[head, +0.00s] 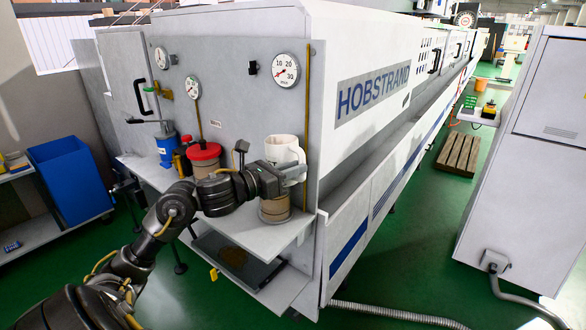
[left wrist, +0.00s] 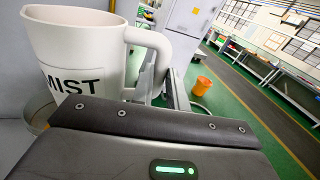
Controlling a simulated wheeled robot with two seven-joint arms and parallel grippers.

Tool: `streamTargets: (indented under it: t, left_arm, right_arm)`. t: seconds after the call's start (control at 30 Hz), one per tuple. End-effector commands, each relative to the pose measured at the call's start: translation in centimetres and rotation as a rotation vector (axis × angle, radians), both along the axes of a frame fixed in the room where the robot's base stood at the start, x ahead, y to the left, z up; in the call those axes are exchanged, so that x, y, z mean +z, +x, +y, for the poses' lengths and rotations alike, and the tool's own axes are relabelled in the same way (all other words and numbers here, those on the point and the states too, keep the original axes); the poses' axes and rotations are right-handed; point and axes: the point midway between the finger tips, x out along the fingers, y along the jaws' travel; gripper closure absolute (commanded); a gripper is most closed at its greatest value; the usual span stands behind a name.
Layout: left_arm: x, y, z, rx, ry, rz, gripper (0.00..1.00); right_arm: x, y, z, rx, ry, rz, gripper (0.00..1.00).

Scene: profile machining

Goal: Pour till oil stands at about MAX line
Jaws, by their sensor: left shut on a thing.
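A white jug (head: 284,149) shows at the machine's end face, and it fills the upper left of the left wrist view (left wrist: 75,50), with "MIST" printed on its side. My left gripper (head: 293,171) is shut on the jug's handle (left wrist: 150,42). The jug looks about upright in the head view, held above an open brownish reservoir (head: 275,210) on the shelf. The rim of a round vessel (left wrist: 38,113) shows below the jug in the left wrist view. No oil stream shows. The oil level and MAX line cannot be made out. My right gripper is out of view.
A red-lidded reservoir (head: 204,153) and a blue pump-like can (head: 167,147) stand left on the same shelf (head: 262,242). Gauges (head: 285,70) and a thin yellow rod (head: 307,110) are on the machine face. A blue bin (head: 70,182) stands at left.

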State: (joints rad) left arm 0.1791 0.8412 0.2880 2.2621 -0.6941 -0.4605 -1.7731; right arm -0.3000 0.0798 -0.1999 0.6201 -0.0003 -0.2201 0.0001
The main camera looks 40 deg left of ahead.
Motion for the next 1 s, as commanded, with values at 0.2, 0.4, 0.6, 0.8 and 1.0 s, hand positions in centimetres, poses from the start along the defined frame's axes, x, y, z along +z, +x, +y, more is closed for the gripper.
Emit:
streamTargets:
  t: [0.2,0.4,0.6,0.8,1.0]
  left_arm:
    - [0.1,-0.1,-0.1,0.002,-0.056,0.012,1.00]
    - [1.0,-0.1,-0.2,0.002,-0.104,0.025,1.00]
    - [1.5,-0.2,-0.3,0.002,-0.153,0.039,1.00]
    - [1.4,-0.2,-0.3,0.001,-0.156,0.040,1.00]
    - [1.4,-0.2,-0.3,0.001,-0.157,0.040,1.00]
  right_arm:
    - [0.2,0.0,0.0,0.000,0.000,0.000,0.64]
    - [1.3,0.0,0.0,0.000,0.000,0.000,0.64]
    - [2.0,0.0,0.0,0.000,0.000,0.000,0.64]
    - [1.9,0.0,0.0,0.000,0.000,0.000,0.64]
    - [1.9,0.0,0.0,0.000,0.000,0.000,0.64]
